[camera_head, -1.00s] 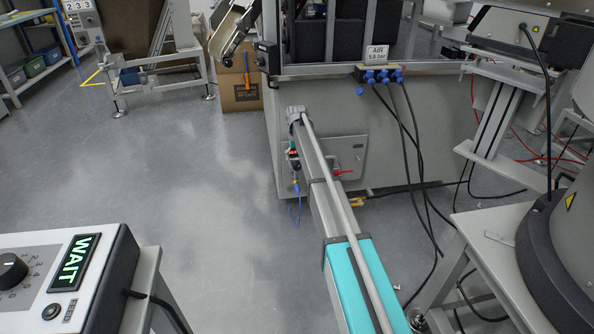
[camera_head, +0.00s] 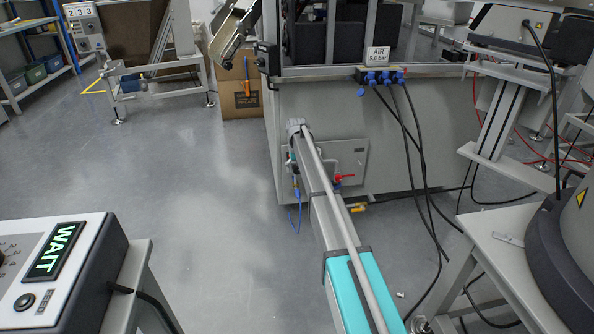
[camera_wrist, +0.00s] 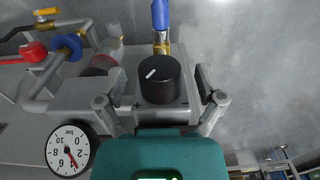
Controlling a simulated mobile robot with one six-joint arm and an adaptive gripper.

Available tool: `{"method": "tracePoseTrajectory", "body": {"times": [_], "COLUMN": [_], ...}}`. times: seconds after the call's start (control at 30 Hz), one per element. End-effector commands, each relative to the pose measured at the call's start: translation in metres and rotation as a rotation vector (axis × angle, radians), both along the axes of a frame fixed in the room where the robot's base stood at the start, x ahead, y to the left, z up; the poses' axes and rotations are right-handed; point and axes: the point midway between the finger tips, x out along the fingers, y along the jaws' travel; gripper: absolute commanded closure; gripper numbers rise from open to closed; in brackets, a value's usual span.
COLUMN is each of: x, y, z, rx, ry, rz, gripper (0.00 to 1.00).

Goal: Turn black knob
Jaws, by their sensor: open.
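The black knob (camera_wrist: 160,82) sits on a grey block in the wrist view, its white line slanting on the top face. "+" and "-" marks show beside its base. My gripper (camera_wrist: 158,88) is open, one finger on each side of the knob, with a visible gap on both sides. In the head view my gripper (camera_head: 297,131) is at the far end of my arm, by the machine's lower panel; the knob cannot be made out there.
A pressure gauge (camera_wrist: 70,150), a red handle (camera_wrist: 33,51), a yellow-handled valve (camera_wrist: 46,12) and a blue fitting (camera_wrist: 160,15) surround the knob. In the head view a "WAIT" box (camera_head: 90,262) stands front left and black hoses (camera_head: 420,165) hang right of my arm.

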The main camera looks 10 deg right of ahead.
Motion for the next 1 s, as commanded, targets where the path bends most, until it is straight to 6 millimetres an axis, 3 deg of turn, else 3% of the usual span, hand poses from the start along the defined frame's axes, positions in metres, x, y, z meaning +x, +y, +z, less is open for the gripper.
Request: {"method": "tracePoseTrajectory", "body": {"times": [0.07, 0.5, 1.0], "x": [0.0, 0.0, -0.0003], "y": [-0.0001, -0.0001, -0.0012], "z": [0.0001, 0.0, -0.0005], "rx": [0.0, 0.0, 0.132], "ry": [0.0, 0.0, 0.001], "rz": [0.0, 0.0, 0.0], "gripper": [0.13, 0.94, 0.95]}}
